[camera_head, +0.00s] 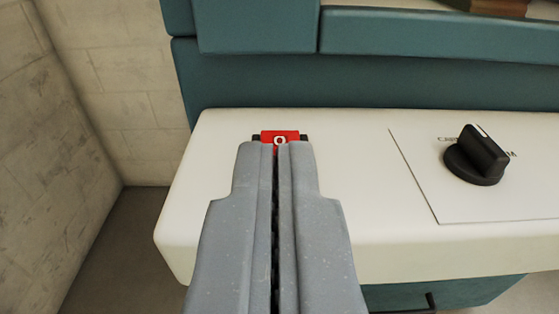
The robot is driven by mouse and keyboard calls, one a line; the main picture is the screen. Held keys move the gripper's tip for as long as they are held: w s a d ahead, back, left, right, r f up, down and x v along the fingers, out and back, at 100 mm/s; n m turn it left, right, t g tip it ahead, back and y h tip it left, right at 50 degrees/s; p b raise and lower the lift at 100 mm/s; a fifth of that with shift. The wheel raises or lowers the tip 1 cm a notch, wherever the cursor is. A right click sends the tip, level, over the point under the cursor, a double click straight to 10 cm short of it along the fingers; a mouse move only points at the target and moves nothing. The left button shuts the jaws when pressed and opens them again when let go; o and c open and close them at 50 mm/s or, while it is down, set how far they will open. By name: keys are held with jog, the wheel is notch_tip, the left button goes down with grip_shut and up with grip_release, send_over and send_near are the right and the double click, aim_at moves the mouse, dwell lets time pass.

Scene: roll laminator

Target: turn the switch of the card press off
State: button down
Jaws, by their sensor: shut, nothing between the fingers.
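The card press is a teal machine with a white front panel (370,235). Its red rocker switch (291,134) sits in a black frame near the panel's left end. A white "O" mark shows on the switch's visible part. My gripper (277,146) is shut and empty, with its fingertips right at the near side of the switch. The fingers hide the switch's lower part. I cannot tell whether the tips touch it or which way the rocker is tilted.
A black rotary knob (476,157) stands up from a white plate on the panel's right. The teal body (350,83) rises behind the panel. A pale block wall (115,80) stands at the left, with a gap before the machine. A dark handle (410,307) shows below.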

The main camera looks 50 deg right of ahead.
jog(key=b+x, duration=0.1)
jog(key=x, duration=0.3)
jog(key=b+x, duration=0.1)
jog(key=x, duration=0.4)
jog(key=shift+f, duration=0.25)
notch_tip(320, 180, down, 2)
jog(key=shift+f+b, duration=0.2)
jog(key=shift+b, duration=0.25)
jog(key=shift+w+d+f, duration=0.1)
jog(key=shift+d+f, duration=0.05)
jog(key=shift+f, duration=0.4)
jog(key=shift+p, duration=0.55)
jog(key=shift+w+f+y, duration=0.1)
jog(key=shift+f+y, duration=0.1)
jog(key=shift+y, duration=0.1)
jog(key=shift+r, duration=0.1)
